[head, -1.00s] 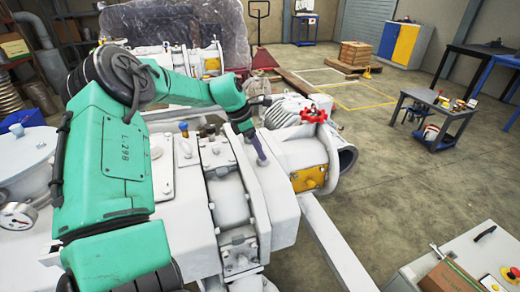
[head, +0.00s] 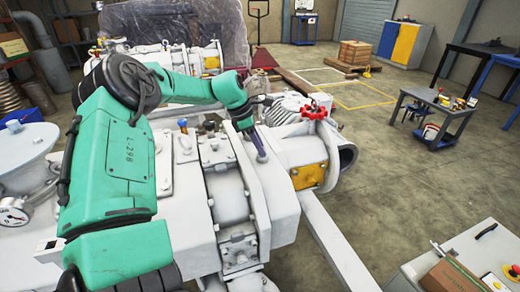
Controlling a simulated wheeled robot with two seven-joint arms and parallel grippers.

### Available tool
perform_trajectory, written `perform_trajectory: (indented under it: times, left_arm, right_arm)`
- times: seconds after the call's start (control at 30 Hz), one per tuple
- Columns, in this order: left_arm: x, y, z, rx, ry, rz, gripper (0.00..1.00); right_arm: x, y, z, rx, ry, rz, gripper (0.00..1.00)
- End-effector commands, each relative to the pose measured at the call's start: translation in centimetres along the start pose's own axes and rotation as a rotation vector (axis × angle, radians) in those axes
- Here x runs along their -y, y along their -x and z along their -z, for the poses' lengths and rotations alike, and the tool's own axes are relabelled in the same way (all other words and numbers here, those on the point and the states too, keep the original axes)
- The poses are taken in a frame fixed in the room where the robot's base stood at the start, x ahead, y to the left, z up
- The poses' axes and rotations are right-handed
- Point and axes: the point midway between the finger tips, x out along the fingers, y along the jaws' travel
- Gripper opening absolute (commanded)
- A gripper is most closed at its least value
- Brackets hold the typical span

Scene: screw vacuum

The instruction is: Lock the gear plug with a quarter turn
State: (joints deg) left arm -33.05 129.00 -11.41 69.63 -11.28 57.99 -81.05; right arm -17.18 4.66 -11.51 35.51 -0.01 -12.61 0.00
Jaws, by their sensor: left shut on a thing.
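My left gripper (head: 256,146) reaches down from the green left arm onto the grey vacuum pump housing (head: 284,205). It is shut on a small dark blue-purple plug (head: 262,157), which I take to be the gear plug. The plug stands nearly upright at the top of the housing, and its lower end meets the grey surface. The fingers are small and dark here, and I cannot tell the plug's turn angle. A similar blue-topped plug (head: 183,126) stands farther left on the machine. My right gripper is not in view.
A red handwheel (head: 316,107) and a yellow plate (head: 309,177) sit just right of the plug. A pressure gauge (head: 13,213) is at the far left.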

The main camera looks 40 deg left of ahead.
Motion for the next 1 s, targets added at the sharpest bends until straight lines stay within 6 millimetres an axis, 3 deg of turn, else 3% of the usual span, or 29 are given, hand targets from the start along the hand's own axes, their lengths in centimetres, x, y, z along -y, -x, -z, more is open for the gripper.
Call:
perform_trajectory:
  times: [0.27,0.4,0.53,0.83,0.87,0.9,0.93,1.0]
  left_arm:
    - [0.0,-0.4,0.2,-0.003,-0.176,0.074,0.00]
    - [-0.1,-0.6,0.4,-0.006,-0.355,0.152,0.00]
    - [0.0,0.0,0.2,-0.007,-0.570,0.243,0.00]
    - [0.2,-0.3,0.3,-0.003,-0.642,0.278,0.00]
    - [0.2,-0.3,0.3,-0.003,-0.642,0.279,0.36]
    - [0.3,-0.3,0.3,-0.003,-0.641,0.279,0.51]
    - [0.2,-0.3,0.3,-0.003,-0.641,0.278,0.63]
    - [0.2,-0.3,0.3,-0.003,-0.641,0.277,0.63]
  right_arm:
    - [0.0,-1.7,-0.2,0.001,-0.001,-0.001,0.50]
    - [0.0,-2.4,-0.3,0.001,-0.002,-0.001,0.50]
    - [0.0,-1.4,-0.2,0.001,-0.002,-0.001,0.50]
    - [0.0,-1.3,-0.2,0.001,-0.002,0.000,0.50]
    - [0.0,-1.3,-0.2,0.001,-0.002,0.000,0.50]
    - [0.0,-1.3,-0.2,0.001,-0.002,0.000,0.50]
    - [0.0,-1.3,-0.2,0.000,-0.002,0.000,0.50]
    - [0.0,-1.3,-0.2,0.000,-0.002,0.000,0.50]
